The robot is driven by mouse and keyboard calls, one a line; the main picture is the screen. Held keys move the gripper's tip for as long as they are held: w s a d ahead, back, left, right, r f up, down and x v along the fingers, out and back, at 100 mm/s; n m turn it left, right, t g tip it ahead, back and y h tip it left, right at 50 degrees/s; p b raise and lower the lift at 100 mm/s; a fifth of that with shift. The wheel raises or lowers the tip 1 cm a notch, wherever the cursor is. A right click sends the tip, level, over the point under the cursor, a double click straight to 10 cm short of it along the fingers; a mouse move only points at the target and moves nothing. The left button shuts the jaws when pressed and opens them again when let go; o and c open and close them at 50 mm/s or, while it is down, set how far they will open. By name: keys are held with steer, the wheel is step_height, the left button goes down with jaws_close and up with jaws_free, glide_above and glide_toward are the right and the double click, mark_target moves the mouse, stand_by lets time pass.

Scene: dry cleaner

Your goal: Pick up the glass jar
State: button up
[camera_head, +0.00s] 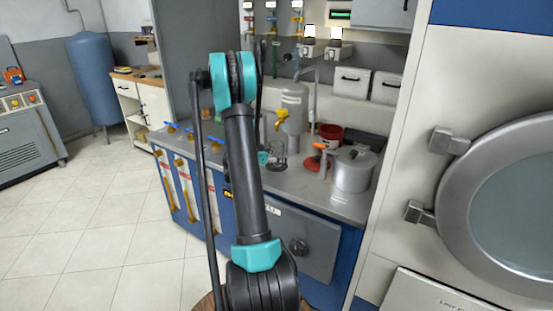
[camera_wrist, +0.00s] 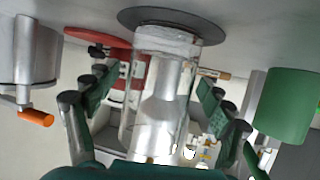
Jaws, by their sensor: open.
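The glass jar (camera_wrist: 160,100) is clear and fills the middle of the wrist view, which looks tilted or upside down. Its end meets a dark round disc (camera_wrist: 172,22) at the counter surface. My gripper (camera_wrist: 156,95) is open, with one dark green finger on each side of the jar. Gaps seem to show between the fingers and the glass; contact cannot be made out. In the head view, a clear glass shape, likely the jar (camera_head: 281,151), stands on the counter just right of my arm. My arm hides much of the gripper there.
On the counter (camera_head: 335,203) stand a silver pot (camera_head: 354,170), an orange-handled item (camera_head: 318,147), a red container (camera_head: 331,132) and a tall metal tank (camera_head: 293,108). A green cylinder (camera_wrist: 286,105) is right of the fingers in the wrist view. A large machine with a round door (camera_head: 450,190) stands right.

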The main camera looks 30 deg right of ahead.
steer(key=c, duration=1.5)
steer(key=shift+o, duration=0.2)
steer(key=shift+r, duration=0.15)
steer(key=shift+r, duration=1.25)
steer(key=s+a, duration=0.3)
steer(key=a, duration=1.4)
steer(key=shift+a+r, duration=0.35)
